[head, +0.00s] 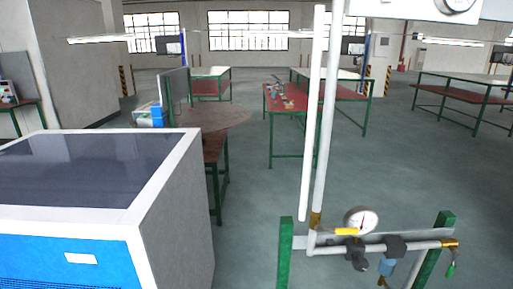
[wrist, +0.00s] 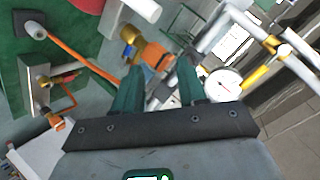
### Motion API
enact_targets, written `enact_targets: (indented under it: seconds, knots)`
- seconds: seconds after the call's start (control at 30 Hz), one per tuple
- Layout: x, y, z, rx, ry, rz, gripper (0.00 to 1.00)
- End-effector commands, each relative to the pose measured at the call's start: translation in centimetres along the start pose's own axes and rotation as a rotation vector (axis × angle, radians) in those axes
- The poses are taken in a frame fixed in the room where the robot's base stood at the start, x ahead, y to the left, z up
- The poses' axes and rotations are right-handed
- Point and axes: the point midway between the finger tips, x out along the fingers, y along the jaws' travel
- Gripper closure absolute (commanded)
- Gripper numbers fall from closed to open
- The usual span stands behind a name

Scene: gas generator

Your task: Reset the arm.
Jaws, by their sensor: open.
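My gripper (wrist: 162,64) shows in the wrist view with its two dark green fingers spread apart. An orange fitting (wrist: 157,54) and a brass part (wrist: 130,36) appear beyond and between the fingertips; I cannot tell how far off they are. The arm and gripper do not show in the head view.
A gauge (head: 360,220) with a yellow handle (head: 346,231) sits on piping on a green frame (head: 286,252); the gauge (wrist: 222,86) also shows right of my fingers. A blue-and-white cabinet (head: 175,215) stands at left. Open floor (head: 255,225) lies between.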

Motion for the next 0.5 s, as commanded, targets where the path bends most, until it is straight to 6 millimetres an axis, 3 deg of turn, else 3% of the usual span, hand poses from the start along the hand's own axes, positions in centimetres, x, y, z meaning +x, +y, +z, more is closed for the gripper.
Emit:
enact_targets:
  seconds: [0.03,0.2,0.33,0.5]
  knots:
    - [-1.4,2.3,1.2,-0.084,-0.055,0.079,0.59]
    - [-7.2,8.2,6.0,-0.359,-0.31,0.299,0.59]
    - [-12.8,11.4,9.6,-0.529,-0.541,0.41,0.59]
    - [-18.9,13.4,13.0,-0.663,-0.792,0.466,0.59]
